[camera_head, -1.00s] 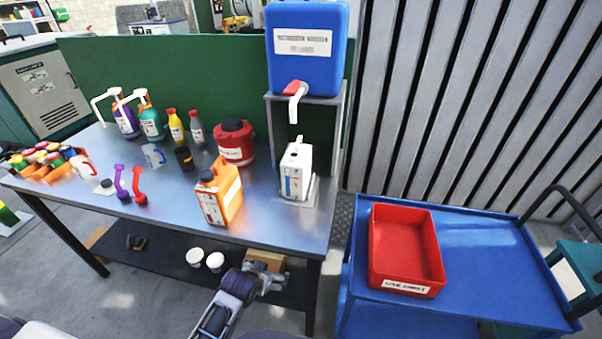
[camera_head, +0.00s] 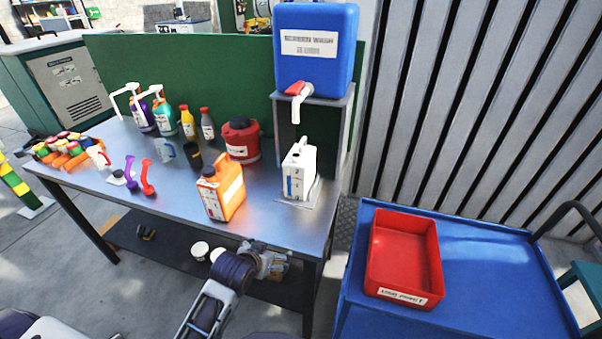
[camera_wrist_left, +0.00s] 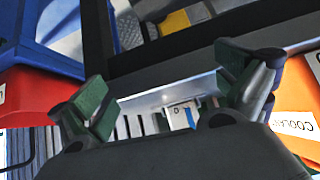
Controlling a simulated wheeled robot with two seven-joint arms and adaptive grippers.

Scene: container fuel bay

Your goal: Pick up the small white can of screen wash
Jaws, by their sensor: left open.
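The small white can of screen wash (camera_head: 298,172), with a blue stripe on its front, stands upright on a pale plate at the right end of the metal bench, below the dispenser's tap. My left gripper (camera_head: 264,262) is open and empty, in front of the bench's front edge, lower and nearer than the can. In the left wrist view the two green-padded fingers of my left gripper (camera_wrist_left: 168,97) are spread wide. Part of the white can (camera_wrist_left: 181,117) shows beyond and between them, with a clear gap. My right gripper is not in view.
A blue screen wash dispenser (camera_head: 316,50) on a grey stand overhangs the can. An orange can (camera_head: 229,190) stands left of it, a red can (camera_head: 240,140) behind that. A blue trolley (camera_head: 480,255) with a red tray (camera_head: 405,250) is at the right.

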